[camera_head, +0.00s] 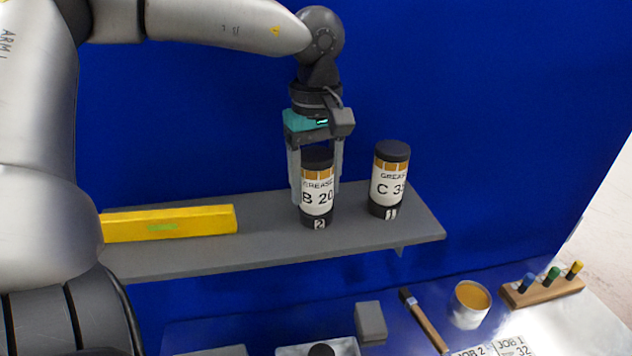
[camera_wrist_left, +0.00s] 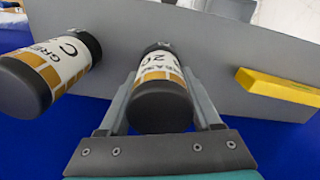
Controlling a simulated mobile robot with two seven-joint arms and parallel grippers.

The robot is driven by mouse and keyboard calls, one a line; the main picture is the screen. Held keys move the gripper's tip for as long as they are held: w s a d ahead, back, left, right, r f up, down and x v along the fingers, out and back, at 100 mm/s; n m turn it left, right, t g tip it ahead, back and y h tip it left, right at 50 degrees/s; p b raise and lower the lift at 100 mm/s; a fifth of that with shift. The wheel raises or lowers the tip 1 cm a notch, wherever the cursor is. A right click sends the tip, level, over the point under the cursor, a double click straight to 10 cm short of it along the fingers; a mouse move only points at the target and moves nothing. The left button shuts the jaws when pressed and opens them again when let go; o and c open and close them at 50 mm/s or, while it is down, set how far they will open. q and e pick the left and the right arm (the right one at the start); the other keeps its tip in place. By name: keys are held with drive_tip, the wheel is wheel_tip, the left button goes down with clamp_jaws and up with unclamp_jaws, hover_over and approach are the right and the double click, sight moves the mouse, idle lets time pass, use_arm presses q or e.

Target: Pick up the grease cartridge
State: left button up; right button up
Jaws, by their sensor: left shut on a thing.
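A grease cartridge marked B 20 (camera_head: 317,197) stands upright on the grey shelf, with a black cap and a tag reading 2 at its base. My left gripper (camera_head: 318,196) reaches down from above and is shut on this cartridge, a finger on each side. In the left wrist view the same cartridge (camera_wrist_left: 160,90) sits between the two fingers (camera_wrist_left: 165,95). A second grease cartridge, marked C 3 with its last figure unclear (camera_head: 388,182), stands to its right, apart from the gripper. It also shows at the left of the left wrist view (camera_wrist_left: 50,70). My right gripper is not in view.
The grey shelf (camera_head: 270,250) also carries a yellow bar (camera_head: 168,223) at left. Below are a grey block (camera_head: 370,322), a brush (camera_head: 424,320), a tub of amber grease (camera_head: 470,304), a wooden marker rack (camera_head: 543,291) and job cards (camera_head: 512,346). A blue wall stands behind.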

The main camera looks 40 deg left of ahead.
use_arm(q)
clamp_jaws()
drive_tip(key=shift+r, duration=0.2)
wheel_tip(320, 180, up, 20)
drive_tip(key=shift+f, duration=0.15)
idle(0.4)
drive_tip(key=shift+d, duration=0.1)
